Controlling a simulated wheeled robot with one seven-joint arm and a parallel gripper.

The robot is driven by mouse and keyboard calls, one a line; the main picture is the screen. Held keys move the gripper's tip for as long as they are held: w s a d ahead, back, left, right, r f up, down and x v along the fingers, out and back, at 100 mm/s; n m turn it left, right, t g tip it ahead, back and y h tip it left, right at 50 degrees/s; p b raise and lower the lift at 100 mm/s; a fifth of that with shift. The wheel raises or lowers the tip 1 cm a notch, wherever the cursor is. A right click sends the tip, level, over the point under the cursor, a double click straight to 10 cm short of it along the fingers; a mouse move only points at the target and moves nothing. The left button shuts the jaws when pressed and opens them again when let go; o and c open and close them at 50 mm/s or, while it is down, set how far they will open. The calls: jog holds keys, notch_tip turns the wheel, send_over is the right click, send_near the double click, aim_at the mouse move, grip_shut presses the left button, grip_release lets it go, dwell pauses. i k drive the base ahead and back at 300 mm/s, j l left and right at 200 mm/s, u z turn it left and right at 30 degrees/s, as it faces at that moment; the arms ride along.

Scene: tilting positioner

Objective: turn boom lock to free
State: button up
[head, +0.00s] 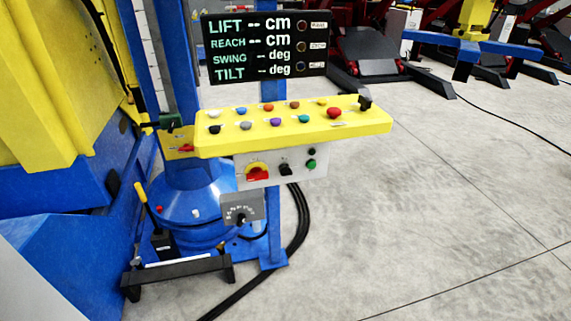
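No readable label marks the boom lock, so I cannot tell for sure which part it is. A small red handle (186,148) sits on a yellow plate at the blue column, left of the yellow control panel (225,147). A dark green piece (170,121) is just above it. A red and yellow rotary switch (258,173) and a black knob (285,169) are on the grey box under the panel. A grey dial plate (242,208) with a black pointer is lower down. My gripper is not in view.
A black display (265,48) reads LIFT, REACH, SWING and TILT with dashes. A yellow-handled lever (141,195) and a black pedal frame (180,270) stand low at the left. Black cables (301,225) run over the floor. The concrete floor (440,210) at right is clear.

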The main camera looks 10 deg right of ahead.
aim_at(284, 170)
jog(key=i+u, duration=0.25)
jog(key=i, duration=0.25)
jog(key=i+l+u, duration=0.3)
jog(key=i, duration=0.15)
jog(key=i+j, duration=0.05)
jog(key=j, duration=0.05)
